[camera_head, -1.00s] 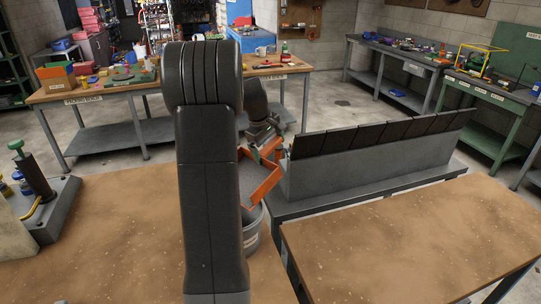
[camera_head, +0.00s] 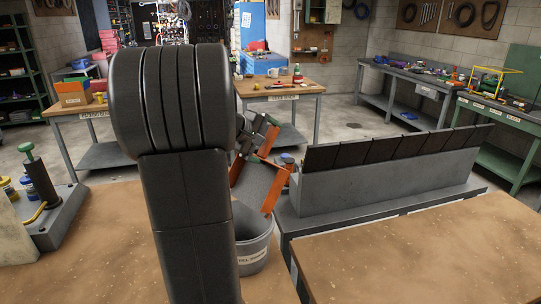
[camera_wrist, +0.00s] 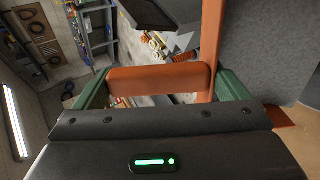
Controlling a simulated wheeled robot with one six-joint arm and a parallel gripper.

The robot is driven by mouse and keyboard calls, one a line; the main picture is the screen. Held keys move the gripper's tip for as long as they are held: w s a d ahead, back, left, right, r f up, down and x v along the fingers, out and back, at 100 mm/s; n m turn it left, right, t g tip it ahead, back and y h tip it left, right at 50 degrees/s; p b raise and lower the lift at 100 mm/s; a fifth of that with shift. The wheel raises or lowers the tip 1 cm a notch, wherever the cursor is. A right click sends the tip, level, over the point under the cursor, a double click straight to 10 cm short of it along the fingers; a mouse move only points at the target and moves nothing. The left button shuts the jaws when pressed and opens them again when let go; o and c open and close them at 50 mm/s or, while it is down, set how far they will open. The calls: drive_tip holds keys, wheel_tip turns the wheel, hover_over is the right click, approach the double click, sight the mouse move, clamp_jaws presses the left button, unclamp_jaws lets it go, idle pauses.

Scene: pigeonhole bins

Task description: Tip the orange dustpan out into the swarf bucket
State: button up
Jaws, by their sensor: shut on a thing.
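The orange dustpan (camera_head: 274,190) is held steeply tilted over the swarf bucket (camera_head: 255,262), its lower end just above the bucket's rim. Its grey inner face shows beside my arm, which hides its left part. I cannot make out any swarf on it. The bucket is a grey pail with a white label, and my arm covers its left side. My gripper (camera_head: 258,138) is above the dustpan, shut on its handle. In the wrist view the orange handle (camera_wrist: 150,80) lies between the green fingers, and the grey pan face (camera_wrist: 270,50) fills the upper right.
A grey bench with a row of dark-lidded bins (camera_head: 390,175) stands right of the bucket. A brown tabletop (camera_head: 430,245) is at front right, another (camera_head: 105,240) at front left with a dark post device (camera_head: 42,190). Open floor (camera_head: 350,130) lies behind the bins.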

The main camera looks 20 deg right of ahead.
drive_tip(key=shift+s+a+r+t+h+b, duration=0.1)
drive_tip(key=shift+s+a+t+h+b, duration=0.3)
drive_tip(key=shift+b, duration=0.95)
drive_tip(key=shift+s+a+r+t+h+b, duration=0.15)
drive_tip(key=shift+s+a+h+b, duration=0.15)
drive_tip(key=shift+a+h+b, duration=0.75)
drive_tip(key=shift+s+a+t+y+b, duration=0.1)
drive_tip(key=shift+s+a+t+b, duration=0.2)
drive_tip(key=shift+b, duration=1.35)
drive_tip(key=s+a+f+t+h+b, duration=0.1)
drive_tip(key=s+a+h+b, duration=0.3)
drive_tip(key=b, duration=1)
drive_tip(key=s+a+f+t+h+b, duration=0.1)
drive_tip(key=s+a+t+h+b, duration=0.3)
drive_tip(key=a+b, duration=0.5)
drive_tip(key=shift+a+f+h+b, duration=0.3)
drive_tip(key=shift+h+b, duration=0.35)
drive_tip(key=shift+b, duration=2.4)
drive_tip(key=shift+a, duration=0.1)
drive_tip(key=shift+r, duration=0.1)
